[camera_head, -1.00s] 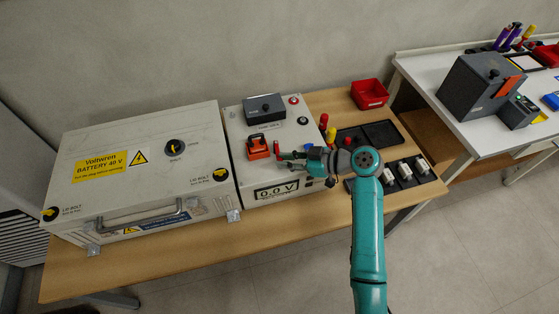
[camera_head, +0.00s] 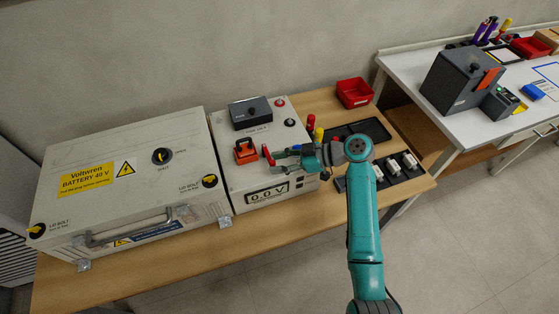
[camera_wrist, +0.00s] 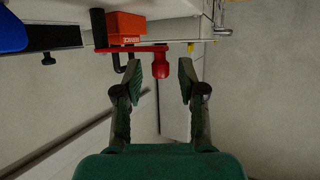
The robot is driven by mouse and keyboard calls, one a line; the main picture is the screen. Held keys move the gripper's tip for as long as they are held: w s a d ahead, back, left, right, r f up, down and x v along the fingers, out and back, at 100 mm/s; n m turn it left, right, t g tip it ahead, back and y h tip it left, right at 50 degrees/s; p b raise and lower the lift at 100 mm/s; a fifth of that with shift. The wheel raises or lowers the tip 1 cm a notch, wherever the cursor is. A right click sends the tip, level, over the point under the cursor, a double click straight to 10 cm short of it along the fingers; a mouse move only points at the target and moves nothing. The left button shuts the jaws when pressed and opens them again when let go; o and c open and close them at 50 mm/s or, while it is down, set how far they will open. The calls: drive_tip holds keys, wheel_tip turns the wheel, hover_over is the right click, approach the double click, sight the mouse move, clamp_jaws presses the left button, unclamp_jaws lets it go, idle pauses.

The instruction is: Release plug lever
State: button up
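The orange plug (camera_head: 246,151) sits on top of the white unit with the 0.0 V display; it also shows in the wrist view (camera_wrist: 126,27). Its red lever (camera_head: 268,155) stands at the plug's right side. In the wrist view the red lever arm (camera_wrist: 130,49) runs sideways and ends in a red knob (camera_wrist: 160,66). My gripper (camera_head: 276,158) is beside the lever, with fingers pointing left. In the wrist view my gripper (camera_wrist: 162,80) is open, with the knob in line with the gap between the fingertips. I see no clear contact.
The battery box (camera_head: 130,185) stands left of the white unit (camera_head: 250,180). A dark grey block (camera_head: 250,112) is behind the plug. A red bin (camera_head: 354,92), a black tray (camera_head: 358,133) and red and yellow handled tools (camera_head: 314,130) are on the right.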

drive_tip(key=shift+r, duration=0.1)
drive_tip(key=v, duration=1.2)
idle(0.4)
